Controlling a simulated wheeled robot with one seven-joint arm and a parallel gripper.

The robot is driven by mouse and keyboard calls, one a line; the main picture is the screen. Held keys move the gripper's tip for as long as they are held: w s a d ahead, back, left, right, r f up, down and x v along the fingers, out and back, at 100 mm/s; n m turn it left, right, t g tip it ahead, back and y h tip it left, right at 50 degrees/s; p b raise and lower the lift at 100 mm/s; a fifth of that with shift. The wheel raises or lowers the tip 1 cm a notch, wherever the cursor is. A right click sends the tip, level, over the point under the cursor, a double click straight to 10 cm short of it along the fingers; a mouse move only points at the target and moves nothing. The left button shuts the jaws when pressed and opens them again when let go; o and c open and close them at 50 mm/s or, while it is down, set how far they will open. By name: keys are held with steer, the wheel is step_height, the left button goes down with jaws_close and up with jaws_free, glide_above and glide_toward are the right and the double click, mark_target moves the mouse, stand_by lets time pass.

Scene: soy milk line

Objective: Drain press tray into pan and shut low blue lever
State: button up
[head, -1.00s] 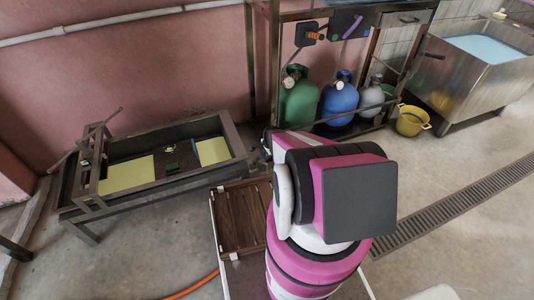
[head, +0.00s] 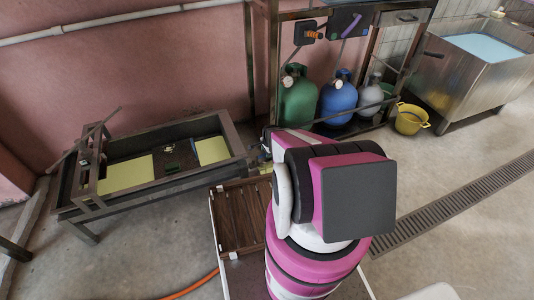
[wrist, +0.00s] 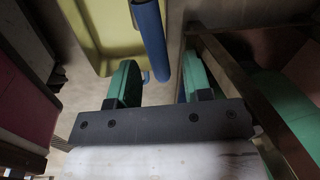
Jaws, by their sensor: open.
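The press tray (head: 160,187) is a long dark metal trough on legs at the left of the head view, with pale yellow slabs inside. In the wrist view, a blue lever (wrist: 149,35) runs down from the top edge, with its lower end between the fingers. My gripper (wrist: 160,68) is open, its green fingers on either side of the lever's lower end; I see no clear contact. A yellow pan (wrist: 105,32) lies beyond it at upper left. Whether liquid is in the pan is unclear. My arm hides the gripper in the head view.
A metal rack (head: 262,60) with green (head: 298,105), blue (head: 338,103) and grey cylinders stands behind my arm. A yellow bucket (head: 410,119) and a steel tank (head: 470,85) are at the right. A floor drain grate (head: 455,195) crosses open floor.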

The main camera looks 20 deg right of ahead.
step_height(320, 180, up, 10)
steer(key=s, duration=0.2)
steer(key=shift+d, duration=0.25)
